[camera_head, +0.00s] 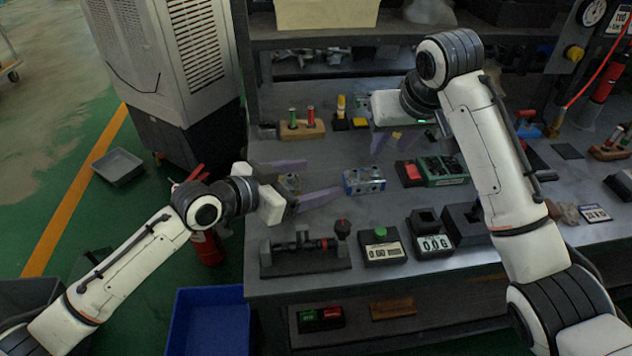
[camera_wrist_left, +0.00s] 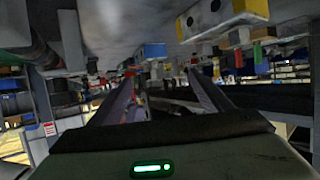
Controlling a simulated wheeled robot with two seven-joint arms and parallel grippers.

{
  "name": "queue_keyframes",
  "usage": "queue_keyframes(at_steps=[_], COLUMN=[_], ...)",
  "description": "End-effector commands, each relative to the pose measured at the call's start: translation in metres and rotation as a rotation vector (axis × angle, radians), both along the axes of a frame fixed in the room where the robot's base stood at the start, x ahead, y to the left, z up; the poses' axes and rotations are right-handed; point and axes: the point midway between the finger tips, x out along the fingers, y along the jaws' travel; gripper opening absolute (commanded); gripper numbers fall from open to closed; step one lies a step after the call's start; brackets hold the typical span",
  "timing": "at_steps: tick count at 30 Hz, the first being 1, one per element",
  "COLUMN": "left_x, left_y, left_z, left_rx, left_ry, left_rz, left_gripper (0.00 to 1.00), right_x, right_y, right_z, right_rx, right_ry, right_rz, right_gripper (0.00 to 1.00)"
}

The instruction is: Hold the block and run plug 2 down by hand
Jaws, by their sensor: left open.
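A small grey valve block with brass-coloured parts (camera_head: 290,184) is on the bench near its left edge. A blue-and-silver valve block (camera_head: 363,181) stands to its right. Which plug is plug 2 cannot be told. My left gripper (camera_head: 322,177) is open; its purple fingers appear on either side of the grey block in the head view, not touching it as far as I can see. In the left wrist view the open fingers (camera_wrist_left: 160,95) have nothing between them; a grey block with dark holes (camera_wrist_left: 222,14) shows above. My right gripper (camera_head: 396,138) is open, fingers spread, further back.
A clamp fixture (camera_head: 304,254), a display box with a green knob (camera_head: 381,247) and a counter box (camera_head: 432,243) line the front. A wooden holder with coloured plugs (camera_head: 301,131) stands behind. A red-and-green box (camera_head: 432,171) sits right of the blue block. A blue bin (camera_head: 208,322) is on the floor.

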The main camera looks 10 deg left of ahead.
Motion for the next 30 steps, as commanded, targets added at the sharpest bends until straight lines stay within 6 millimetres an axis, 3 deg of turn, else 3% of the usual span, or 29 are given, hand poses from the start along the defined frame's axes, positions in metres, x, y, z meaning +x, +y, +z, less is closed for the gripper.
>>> queue_keyframes(at_steps=[7,18,30], left_x=[0.005,0.049,0.067], left_y=[-0.021,-0.06,-0.074], left_z=[-0.008,-0.032,-0.042], left_rx=[0.001,0.0,0.002], left_ry=[0.028,0.027,0.024], left_rz=[-0.036,-0.035,-0.034], left_gripper=[0.72,0.72,0.72], right_x=[0.0,0.0,0.0], right_y=[0.0,0.0,0.0], right_z=[0.0,0.0,0.0], right_rx=[0.0,0.0,0.0], right_ry=[0.0,0.0,0.0], right_rz=[0.0,0.0,0.0], right_gripper=[0.31,0.31,0.31])
